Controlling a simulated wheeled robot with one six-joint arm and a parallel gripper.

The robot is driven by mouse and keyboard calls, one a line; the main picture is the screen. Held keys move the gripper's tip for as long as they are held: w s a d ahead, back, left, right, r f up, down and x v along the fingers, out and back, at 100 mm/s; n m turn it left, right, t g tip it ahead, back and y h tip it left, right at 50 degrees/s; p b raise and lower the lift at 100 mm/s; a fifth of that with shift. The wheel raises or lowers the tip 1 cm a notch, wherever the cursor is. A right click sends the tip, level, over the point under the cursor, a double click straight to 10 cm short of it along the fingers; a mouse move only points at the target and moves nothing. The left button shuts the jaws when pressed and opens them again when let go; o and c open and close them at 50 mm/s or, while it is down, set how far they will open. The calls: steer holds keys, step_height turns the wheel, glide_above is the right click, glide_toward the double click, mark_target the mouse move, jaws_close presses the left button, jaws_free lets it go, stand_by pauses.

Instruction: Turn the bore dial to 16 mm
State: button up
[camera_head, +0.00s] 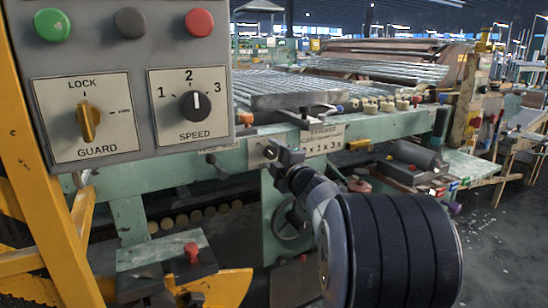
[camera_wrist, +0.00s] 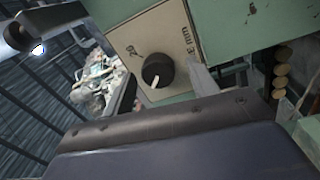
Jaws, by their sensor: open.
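The bore dial (camera_wrist: 157,70) is a black round knob on a cream plate (camera_wrist: 172,35) in the wrist view. Its white pointer mark shows at the knob's lower left in that tilted picture. A number shows on the plate, and "E mm" is printed along its right part; the other marks are hidden or unclear, so I cannot read the setting. My gripper (camera_wrist: 164,84) is open, its fingers at either side of the knob; I cannot tell whether they touch it. In the head view my gripper (camera_head: 280,154) is at the small plate on the green machine's front rail.
A grey control box (camera_head: 135,70) fills the head view's upper left, with a guard switch (camera_head: 88,120), a speed dial (camera_head: 194,105) and three buttons. The yellow frame (camera_head: 40,150) stands at left. Glass tubes (camera_head: 290,82) lie on the machine. Open floor (camera_head: 490,225) shows at right.

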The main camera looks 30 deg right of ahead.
steer(key=s+p, duration=0.2)
steer(key=s, duration=0.8)
steer(key=shift+s+d+f, duration=0.2)
steer(key=shift+s+f, duration=0.2)
steer(key=w, duration=0.3)
steer(key=w+b, duration=0.1)
steer(key=w, duration=0.3)
steer(key=w+b, duration=0.1)
steer(key=w, duration=0.3)
steer(key=shift+a+r, duration=0.2)
steer(key=shift+r, duration=0.15)
steer(key=shift+s, duration=0.1)
